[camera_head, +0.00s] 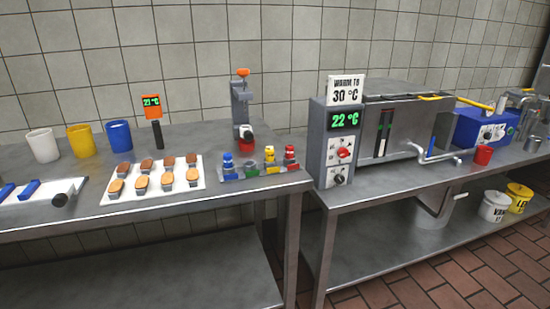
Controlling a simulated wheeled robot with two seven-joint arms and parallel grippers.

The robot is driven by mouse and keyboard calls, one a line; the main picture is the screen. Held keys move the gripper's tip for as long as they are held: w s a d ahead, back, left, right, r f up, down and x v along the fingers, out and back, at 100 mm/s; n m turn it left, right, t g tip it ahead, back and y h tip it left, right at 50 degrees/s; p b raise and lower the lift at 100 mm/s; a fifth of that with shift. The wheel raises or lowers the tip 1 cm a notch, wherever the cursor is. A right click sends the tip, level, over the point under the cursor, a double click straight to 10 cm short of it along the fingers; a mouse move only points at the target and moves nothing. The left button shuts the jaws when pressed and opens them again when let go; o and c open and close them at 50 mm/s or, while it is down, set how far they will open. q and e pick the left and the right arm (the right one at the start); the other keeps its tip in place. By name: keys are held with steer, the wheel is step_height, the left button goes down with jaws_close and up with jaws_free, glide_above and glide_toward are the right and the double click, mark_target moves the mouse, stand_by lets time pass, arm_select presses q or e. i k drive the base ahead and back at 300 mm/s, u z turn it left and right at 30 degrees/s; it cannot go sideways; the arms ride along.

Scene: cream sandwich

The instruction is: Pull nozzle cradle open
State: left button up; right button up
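A rack (282,172) with a blue, a yellow and a red nozzle-like piece and a green ring stands at the right end of the left table. Behind it stands a grey upright device (240,102) with an orange top and a dark round part low on its front. I cannot tell which of these is the nozzle cradle, or whether it is open or shut. Neither of my grippers is in view.
A white tray of biscuits (112,199) and white, yellow and blue cups (119,136) stand on the left table (225,196). A gap separates it from the right table (388,190), which bears a machine (341,149) reading 22 °C. Buckets (494,207) stand below.

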mark_target(246, 133)
steer(key=u, duration=0.6)
steer(key=i, duration=0.85)
steer(key=u, duration=0.35)
